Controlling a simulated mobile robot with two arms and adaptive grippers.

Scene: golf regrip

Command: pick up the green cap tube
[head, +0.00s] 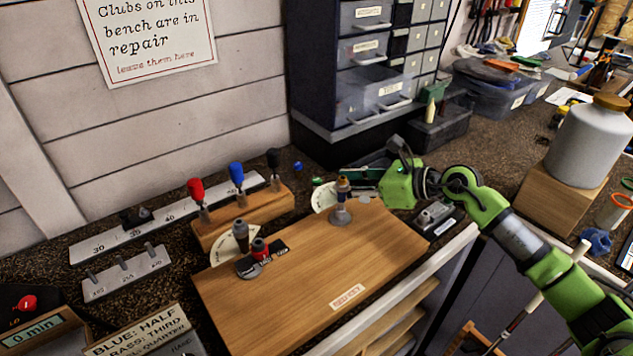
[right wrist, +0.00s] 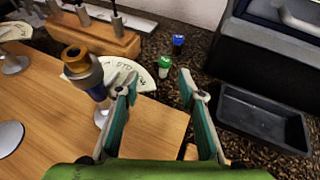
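The green cap tube (right wrist: 165,66) stands on the dark speckled bench beyond the wooden board in the right wrist view. It looks small in the head view (head: 317,181), left of my gripper. My right gripper (right wrist: 159,84) is open and empty, with its two teal fingers pointing toward the tube. The tube shows just past and between the fingertips, apart from them. In the head view my right gripper (head: 356,186) hangs over the far right part of the board. My left gripper is in neither view.
A blue-capped tube (right wrist: 178,41) stands just behind the green one. An amber-topped post (right wrist: 84,68) stands close to the left finger, with a white dial card (right wrist: 143,79) behind. A dark bin (right wrist: 262,120) is at right. Drawer cabinets (head: 340,70) stand behind.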

